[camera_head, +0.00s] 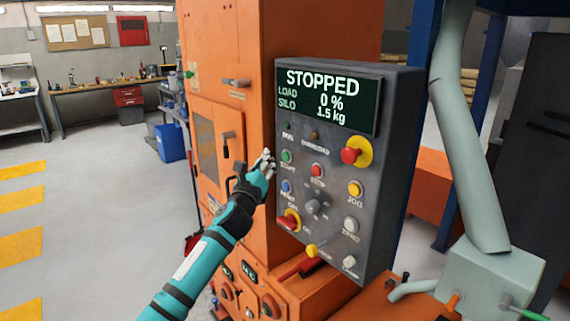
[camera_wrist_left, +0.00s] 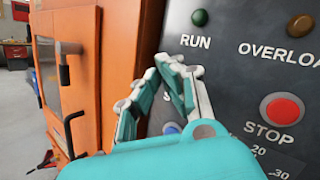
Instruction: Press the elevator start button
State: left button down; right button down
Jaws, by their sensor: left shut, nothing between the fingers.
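The grey control panel (camera_head: 390,200) is fixed to the orange machine. Its display (camera_head: 328,101) reads STOPPED, LOAD 0 %, SILO 1.5 kg. The green start button (camera_head: 287,156) sits on the panel's left side, above the label START. My left gripper (camera_head: 267,158) is shut and empty, its fingertips just left of this button in the head view. I cannot tell whether they touch it. In the left wrist view the gripper (camera_wrist_left: 176,66) covers the start button, below the dark green RUN lamp (camera_wrist_left: 200,18). My right gripper is not in view.
The red STOP button (camera_head: 317,170) is right of the start button, and a blue button (camera_head: 286,187) is below it. A red mushroom button on yellow (camera_head: 355,153) is at upper right. An orange door with a handle (camera_head: 215,150) stands left of the panel.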

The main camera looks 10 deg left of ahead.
aim_at(281, 145)
pick_arm(q)
jog(key=shift+w+d+b, duration=0.4)
jog(key=shift+w+d, duration=0.3)
jog(key=shift+w, duration=0.25)
dwell(0.9)
jog(key=shift+w+d, duration=0.25)
jog(key=shift+w, duration=0.05)
jog(key=shift+w+d+r+b, duration=0.1)
jog(key=shift+w+d+b, duration=0.2)
jog(key=shift+b, duration=0.2)
dwell(0.4)
jog(key=shift+s+a, duration=0.1)
jog(key=shift+a, duration=0.05)
jog(key=shift+s+a+p, duration=0.45)
jog(key=shift+s+p, duration=0.1)
jog(key=shift+p, duration=0.1)
